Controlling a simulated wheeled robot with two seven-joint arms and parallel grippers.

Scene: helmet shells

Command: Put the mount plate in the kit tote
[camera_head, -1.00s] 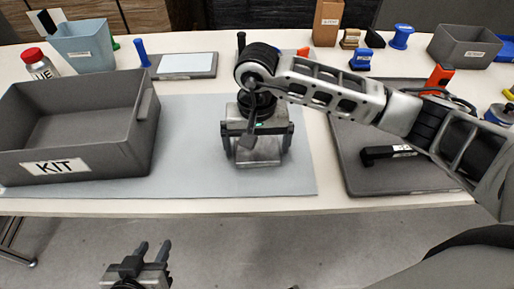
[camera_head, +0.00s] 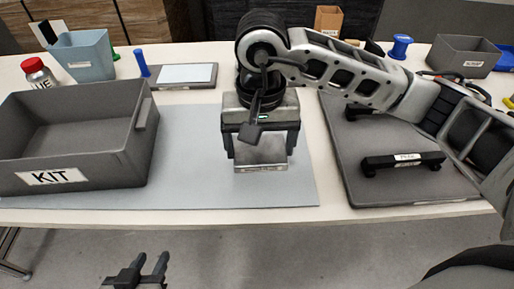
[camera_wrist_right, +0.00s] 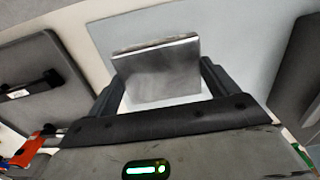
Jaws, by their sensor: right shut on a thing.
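The mount plate (camera_head: 260,154) is a silver metal plate with a bent edge, over the grey-blue mat in the head view. My right gripper (camera_head: 263,138) is shut on it, one finger at each side. The plate also shows between the fingers in the right wrist view (camera_wrist_right: 158,72); it appears raised off the mat. The kit tote (camera_head: 112,160) is a grey open box with a KIT label, left of the plate. Its visible inside looks empty. My left gripper (camera_head: 149,264) is open and empty at the lower edge, in front of the table.
A dark tray (camera_head: 365,180) with a black labelled bar (camera_head: 403,161) lies right of the mat (camera_head: 195,180). A blue bin (camera_head: 85,55), a red-capped bottle (camera_head: 38,73) and a grey bin (camera_head: 465,55) stand at the back. Mat between tote and plate is clear.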

